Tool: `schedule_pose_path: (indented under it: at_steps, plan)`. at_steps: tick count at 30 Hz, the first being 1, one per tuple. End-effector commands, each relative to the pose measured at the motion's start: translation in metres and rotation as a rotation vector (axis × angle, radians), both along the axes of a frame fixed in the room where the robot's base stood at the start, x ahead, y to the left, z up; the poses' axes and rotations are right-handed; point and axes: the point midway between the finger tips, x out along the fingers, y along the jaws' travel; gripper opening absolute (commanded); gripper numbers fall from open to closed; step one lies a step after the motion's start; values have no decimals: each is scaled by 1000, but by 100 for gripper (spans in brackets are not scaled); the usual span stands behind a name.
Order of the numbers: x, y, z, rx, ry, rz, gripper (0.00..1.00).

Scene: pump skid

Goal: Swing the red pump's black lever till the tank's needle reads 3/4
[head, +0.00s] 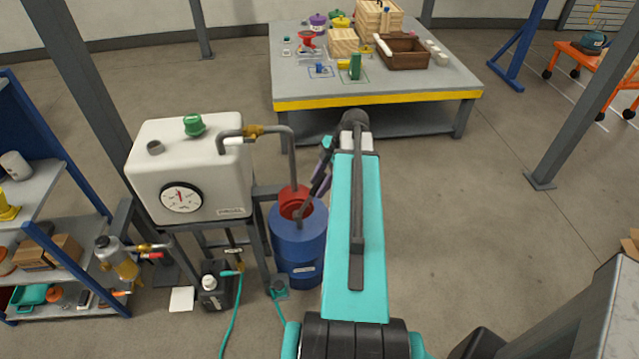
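The red pump (294,203) sits on top of a blue drum (299,243). Its black lever (308,204) slants up and right from the pump. My gripper (321,180) is at the lever's upper end, left of my teal arm. It is small and partly hidden there, so I cannot tell whether its fingers are closed on the lever. The white tank (150,140) stands left of the drum. Its round gauge (181,197) has a red needle that points nearly straight up; the dial marks are too small to read.
A pipe (291,160) runs from the tank's top towards the pump. A grey post (92,75) and a blue shelf rack (40,130) stand at left. A worktable (300,84) with several items is at the back.

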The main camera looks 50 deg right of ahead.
Motion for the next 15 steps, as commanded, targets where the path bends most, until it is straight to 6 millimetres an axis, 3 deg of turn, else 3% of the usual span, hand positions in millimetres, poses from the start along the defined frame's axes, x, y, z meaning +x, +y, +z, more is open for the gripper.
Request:
schedule_pose_path:
  at_steps: [1,6,15]
  plan:
    - [0,1,0,0,0,1,28]
    - [0,0,0,0,0,1,0]
    - [1,2,1,-9,9,2,0]
